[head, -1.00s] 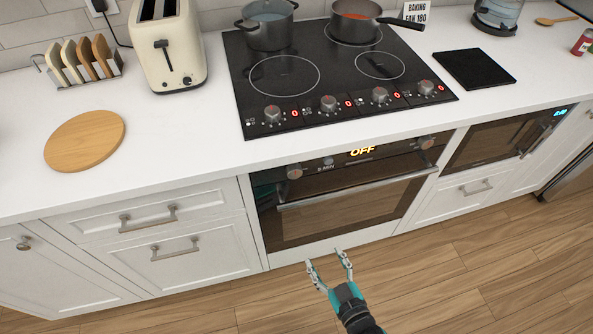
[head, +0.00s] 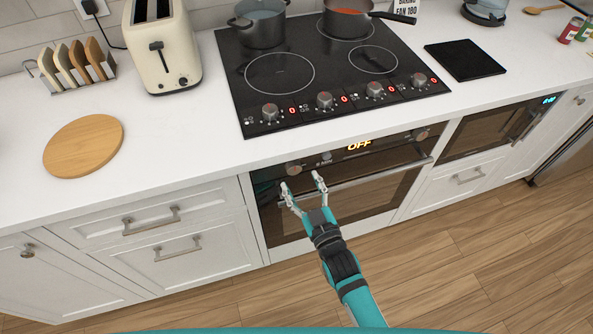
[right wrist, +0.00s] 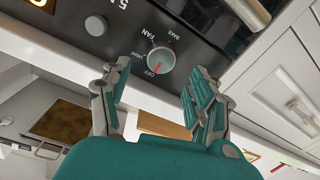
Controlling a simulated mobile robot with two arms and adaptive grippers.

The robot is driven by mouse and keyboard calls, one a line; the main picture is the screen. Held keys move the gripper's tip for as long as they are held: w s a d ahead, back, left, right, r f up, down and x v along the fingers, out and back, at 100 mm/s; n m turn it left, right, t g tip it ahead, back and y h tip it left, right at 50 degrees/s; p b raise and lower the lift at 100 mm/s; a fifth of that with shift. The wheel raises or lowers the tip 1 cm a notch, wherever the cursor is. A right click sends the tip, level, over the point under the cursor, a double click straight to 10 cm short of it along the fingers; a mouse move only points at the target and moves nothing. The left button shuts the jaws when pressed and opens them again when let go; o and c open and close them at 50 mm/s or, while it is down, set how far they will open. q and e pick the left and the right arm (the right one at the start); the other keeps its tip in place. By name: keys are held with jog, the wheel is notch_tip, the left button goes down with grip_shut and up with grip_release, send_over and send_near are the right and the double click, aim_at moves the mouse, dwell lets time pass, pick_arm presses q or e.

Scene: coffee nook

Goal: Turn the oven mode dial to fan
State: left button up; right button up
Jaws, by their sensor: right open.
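The oven mode dial (head: 293,169) is the left knob on the oven's black control panel. In the right wrist view the same round silver dial (right wrist: 160,60) has labels around it including OFF and FAN, and its red mark is by OFF. The oven display (head: 359,146) reads OFF. My right gripper (head: 301,181) is open and empty just in front of the panel, close below the dial. In the right wrist view its two fingers (right wrist: 152,78) are spread to either side of the dial, and do not appear to touch it. My left gripper is not in view.
The oven handle (head: 378,173) runs across the door beside the right gripper. A second knob (head: 421,135) is at the panel's right end. Above are the worktop edge and the black cooktop (head: 320,95) with two pots. The floor in front is clear.

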aim_at(295, 170)
jog(key=shift+x, duration=2.2)
jog(key=shift+c, duration=0.3)
jog(key=c, duration=1.1)
